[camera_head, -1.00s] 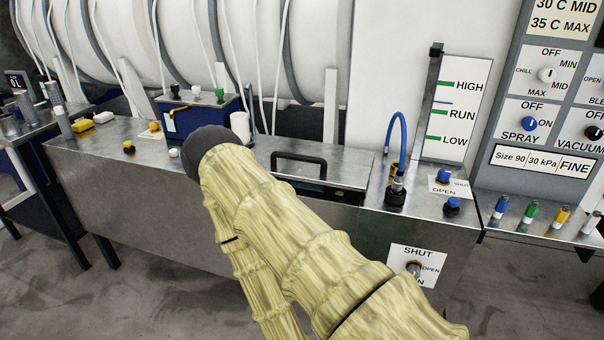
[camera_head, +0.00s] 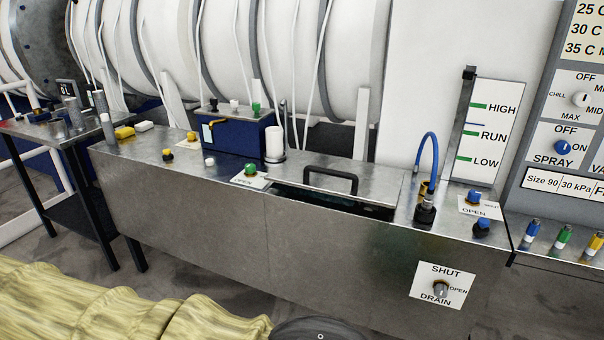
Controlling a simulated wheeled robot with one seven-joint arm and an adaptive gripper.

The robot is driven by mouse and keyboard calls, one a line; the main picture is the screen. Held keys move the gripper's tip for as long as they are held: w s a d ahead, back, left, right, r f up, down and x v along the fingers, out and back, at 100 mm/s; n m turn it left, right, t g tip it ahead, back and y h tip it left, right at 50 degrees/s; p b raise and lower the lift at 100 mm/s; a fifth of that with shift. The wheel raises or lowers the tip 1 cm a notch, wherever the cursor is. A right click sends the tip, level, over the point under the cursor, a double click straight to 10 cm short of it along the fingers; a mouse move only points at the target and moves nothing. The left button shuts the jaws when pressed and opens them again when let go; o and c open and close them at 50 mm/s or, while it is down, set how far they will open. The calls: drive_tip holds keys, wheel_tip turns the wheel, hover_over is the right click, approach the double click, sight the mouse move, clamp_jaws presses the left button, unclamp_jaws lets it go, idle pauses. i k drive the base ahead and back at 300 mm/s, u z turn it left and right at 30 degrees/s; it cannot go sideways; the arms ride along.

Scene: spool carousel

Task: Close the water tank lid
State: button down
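The water tank (camera_head: 230,215) is a long metal box across the middle of the head view. Its lid (camera_head: 385,184) is a flat metal plate with a black bar handle (camera_head: 331,178). The lid sits toward the back, and a dark opening (camera_head: 340,205) shows along its front edge, so the tank is partly open. My arm, in a yellowish sleeve, lies along the bottom left, well below and in front of the lid. A dark rounded part of it shows at the bottom edge. My gripper's fingers are not in view, and nothing touches the handle.
A blue box (camera_head: 237,139) and a white cylinder (camera_head: 274,143) stand left of the lid. A blue hose (camera_head: 427,150) on a black fitting and blue knobs stand to the right. A drain valve (camera_head: 440,289) is on the front face. A level gauge (camera_head: 487,135) stands behind.

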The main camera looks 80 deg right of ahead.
sight(361, 182)
drive_tip(key=u, duration=0.05)
drive_tip(key=k, duration=1.1)
drive_tip(key=z, duration=1)
